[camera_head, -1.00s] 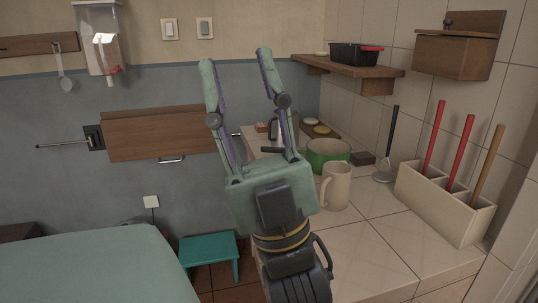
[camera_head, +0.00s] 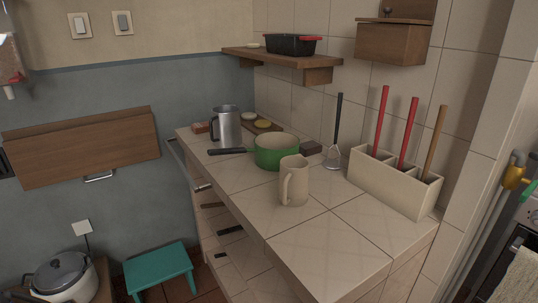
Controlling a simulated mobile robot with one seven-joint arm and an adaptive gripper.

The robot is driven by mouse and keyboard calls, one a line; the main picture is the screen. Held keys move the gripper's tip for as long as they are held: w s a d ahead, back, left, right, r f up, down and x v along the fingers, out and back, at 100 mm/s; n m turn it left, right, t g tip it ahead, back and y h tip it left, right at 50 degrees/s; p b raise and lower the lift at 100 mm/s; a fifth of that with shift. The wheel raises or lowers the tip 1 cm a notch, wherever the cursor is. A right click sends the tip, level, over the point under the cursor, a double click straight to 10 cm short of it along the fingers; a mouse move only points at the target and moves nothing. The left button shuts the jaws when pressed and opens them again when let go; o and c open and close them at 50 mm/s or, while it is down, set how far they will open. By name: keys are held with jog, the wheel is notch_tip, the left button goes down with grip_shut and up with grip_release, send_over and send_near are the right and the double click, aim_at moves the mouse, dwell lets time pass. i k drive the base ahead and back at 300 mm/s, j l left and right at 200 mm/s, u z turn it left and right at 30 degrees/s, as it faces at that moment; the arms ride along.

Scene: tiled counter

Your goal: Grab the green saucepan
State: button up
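The green saucepan (camera_head: 275,152) stands upright on the tiled counter, behind a beige mug. Its inside is cream and its black handle (camera_head: 231,151) points left, reaching toward the counter's left edge. The beige mug (camera_head: 294,182) stands close in front of the saucepan and overlaps its lower right side in this view. My gripper does not show in the head view now.
A metal pitcher (camera_head: 227,127) stands behind the saucepan's handle. The counter's front tiles are clear.

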aim_at(270, 147)
jog(key=i+j+z, duration=0.1)
jog(key=z, duration=0.3)
jog(key=j+z, duration=0.45)
jog(key=i+j+z, duration=0.2)
jog(key=j, duration=0.35)
jog(key=j+z, duration=0.2)
jog(key=j, duration=2.1)
jog(key=i+z, duration=0.05)
